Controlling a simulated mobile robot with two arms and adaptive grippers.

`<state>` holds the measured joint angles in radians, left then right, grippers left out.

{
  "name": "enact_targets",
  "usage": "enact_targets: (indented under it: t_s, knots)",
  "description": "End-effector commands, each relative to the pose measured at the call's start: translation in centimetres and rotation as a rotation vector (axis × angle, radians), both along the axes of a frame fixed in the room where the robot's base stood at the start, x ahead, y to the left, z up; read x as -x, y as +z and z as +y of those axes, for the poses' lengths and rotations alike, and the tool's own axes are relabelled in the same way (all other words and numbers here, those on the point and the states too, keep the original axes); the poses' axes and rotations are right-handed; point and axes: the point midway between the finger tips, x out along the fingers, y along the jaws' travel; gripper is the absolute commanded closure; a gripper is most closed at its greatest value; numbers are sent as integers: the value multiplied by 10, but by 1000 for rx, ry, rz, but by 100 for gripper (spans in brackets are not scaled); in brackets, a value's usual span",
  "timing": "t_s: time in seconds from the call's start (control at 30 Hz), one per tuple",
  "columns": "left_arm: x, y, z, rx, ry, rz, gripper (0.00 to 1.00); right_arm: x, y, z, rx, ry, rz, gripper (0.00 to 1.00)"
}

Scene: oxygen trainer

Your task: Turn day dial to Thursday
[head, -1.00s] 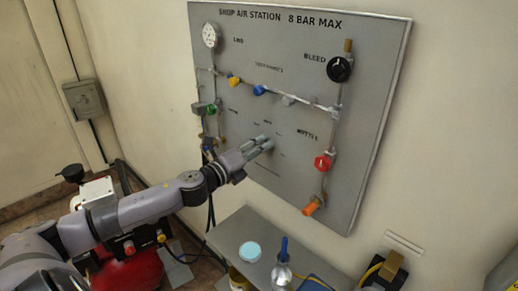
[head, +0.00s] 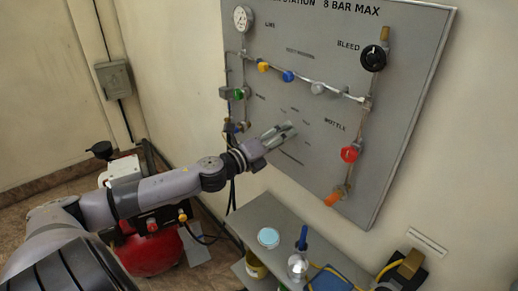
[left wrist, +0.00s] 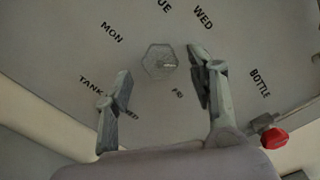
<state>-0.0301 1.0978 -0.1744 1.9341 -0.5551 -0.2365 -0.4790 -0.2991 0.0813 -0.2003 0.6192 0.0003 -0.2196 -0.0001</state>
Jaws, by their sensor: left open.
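The day dial (left wrist: 159,61) is a grey, translucent-looking hexagonal knob with a small white mark toward its right side. The printed MON, a partly cut-off TUE and WED show around it in the left wrist view. My left gripper (left wrist: 163,66) is open, with one finger to each side of the dial in that picture; I cannot tell whether either finger touches it. In the head view my left gripper (head: 286,130) reaches to the middle of the grey panel and hides the dial there. My right gripper is in neither view.
On the panel (head: 408,120) are a gauge (head: 242,18), a black bleed knob (head: 373,58), a red valve knob (head: 349,153) and small coloured valves on pipes. Below, a grey shelf (head: 228,215) holds a bottle (head: 298,266) and other items. A red tank (head: 150,255) stands at left.

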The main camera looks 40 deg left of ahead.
Motion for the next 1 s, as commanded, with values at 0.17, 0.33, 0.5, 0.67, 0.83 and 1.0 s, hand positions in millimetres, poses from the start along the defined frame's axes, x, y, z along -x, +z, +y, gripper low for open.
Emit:
enact_targets:
  t_s: [0.17,0.33,0.5,0.67,0.83,1.0]
  knots:
    - [20,-2,2,0,-2,5,48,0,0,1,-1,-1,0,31]
    - [38,-2,6,0,0,4,48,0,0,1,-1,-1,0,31]
    - [57,-2,8,2,-2,4,48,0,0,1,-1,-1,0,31]
    - [75,-1,12,-1,-1,4,48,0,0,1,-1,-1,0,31]
    - [93,-1,15,3,-1,2,48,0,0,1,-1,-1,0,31]
    - [101,0,16,0,0,1,48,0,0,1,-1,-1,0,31]
